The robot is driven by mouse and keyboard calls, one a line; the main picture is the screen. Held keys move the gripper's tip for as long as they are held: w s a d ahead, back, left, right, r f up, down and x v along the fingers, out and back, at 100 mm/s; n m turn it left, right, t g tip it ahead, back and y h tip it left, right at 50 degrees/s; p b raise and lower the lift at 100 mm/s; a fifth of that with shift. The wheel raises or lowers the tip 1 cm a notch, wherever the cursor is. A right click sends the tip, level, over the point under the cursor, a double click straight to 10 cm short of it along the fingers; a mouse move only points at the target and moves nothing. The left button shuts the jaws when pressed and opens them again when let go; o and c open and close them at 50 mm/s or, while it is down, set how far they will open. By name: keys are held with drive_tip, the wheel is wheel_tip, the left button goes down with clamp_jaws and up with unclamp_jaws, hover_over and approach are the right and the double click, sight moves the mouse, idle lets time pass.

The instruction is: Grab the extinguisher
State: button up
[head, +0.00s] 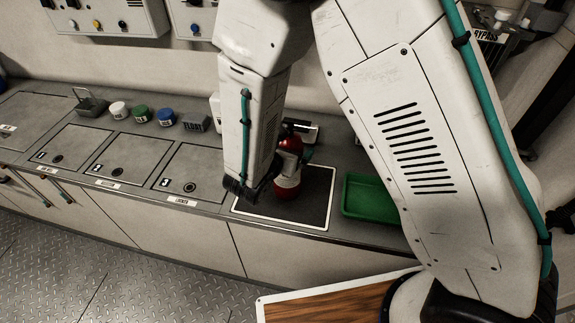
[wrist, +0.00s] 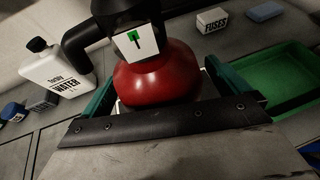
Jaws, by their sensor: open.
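The red fire extinguisher (head: 287,172) stands upright on a dark mat with a white border (head: 315,196) on the counter, partly hidden behind my arm in the head view. In the wrist view the extinguisher (wrist: 158,75) fills the middle, its red body below a black top with a white tag. My gripper (wrist: 165,92) is open, with one teal-edged finger to each side of the red body. I cannot tell whether either finger touches it. In the head view the gripper is mostly hidden behind my arm.
A green tray (head: 368,198) sits right of the mat. A white water jug (wrist: 57,72) stands left of the extinguisher in the wrist view, and a white fuses box (wrist: 212,20) lies behind. Several small jars and the float block (head: 195,122) line the counter's back.

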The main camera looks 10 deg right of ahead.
drive_tip(key=c, duration=1.8)
drive_tip(key=shift+r, duration=0.1)
drive_tip(key=shift+c, duration=1.3)
drive_tip(key=shift+r, duration=0.1)
